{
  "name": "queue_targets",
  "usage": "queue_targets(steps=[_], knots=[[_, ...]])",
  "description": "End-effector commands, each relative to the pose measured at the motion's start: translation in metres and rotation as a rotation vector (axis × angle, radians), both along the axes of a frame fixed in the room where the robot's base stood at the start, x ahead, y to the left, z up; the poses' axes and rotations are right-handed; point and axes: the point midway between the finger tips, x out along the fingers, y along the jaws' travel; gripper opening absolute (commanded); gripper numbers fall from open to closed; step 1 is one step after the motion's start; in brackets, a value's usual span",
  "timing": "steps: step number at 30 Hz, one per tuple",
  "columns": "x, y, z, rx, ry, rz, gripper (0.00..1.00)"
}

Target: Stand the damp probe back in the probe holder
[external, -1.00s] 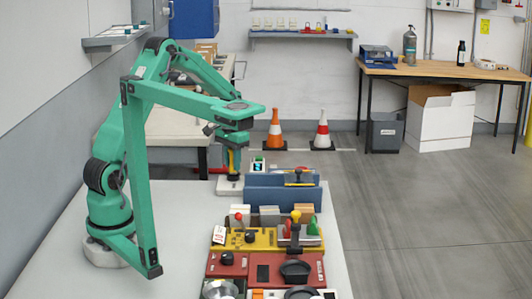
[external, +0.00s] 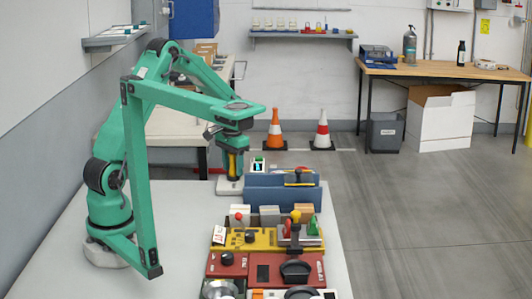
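My gripper (external: 232,174) points straight down at the far end of the table, just left of the blue block. A slim yellow part, which looks like the damp probe (external: 231,162), shows between dark finger shapes. I cannot tell whether the fingers press on it or stand apart around it. Below it, a pale low base (external: 229,187), possibly the probe holder, sits on the table. The fingertips hide part of the base. Whether the probe's lower end is in this base is too small to tell. A small meter with a lit screen (external: 258,166) stands right of the gripper.
The blue block (external: 283,196) stands close on the right with a yellow-and-dark tool (external: 299,178) on top. Nearer are a yellow panel (external: 262,240) and a red panel (external: 227,265) with knobs and handles. The left side of the table (external: 175,230) is clear.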

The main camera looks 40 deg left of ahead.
Motion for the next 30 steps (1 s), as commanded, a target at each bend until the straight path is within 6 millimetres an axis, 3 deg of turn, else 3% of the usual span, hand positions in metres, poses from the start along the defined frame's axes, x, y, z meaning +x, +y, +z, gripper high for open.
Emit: queue_targets(steps=[8, 14, 30], knots=[[0.0, 0.0, 0.003, 0.0, -0.001, 0.0, 0.48], [0.001, 0.0, 0.018, 0.001, -0.003, 0.0, 0.48], [0.0, 0.0, 0.101, 0.001, -0.004, 0.0, 0.48]])
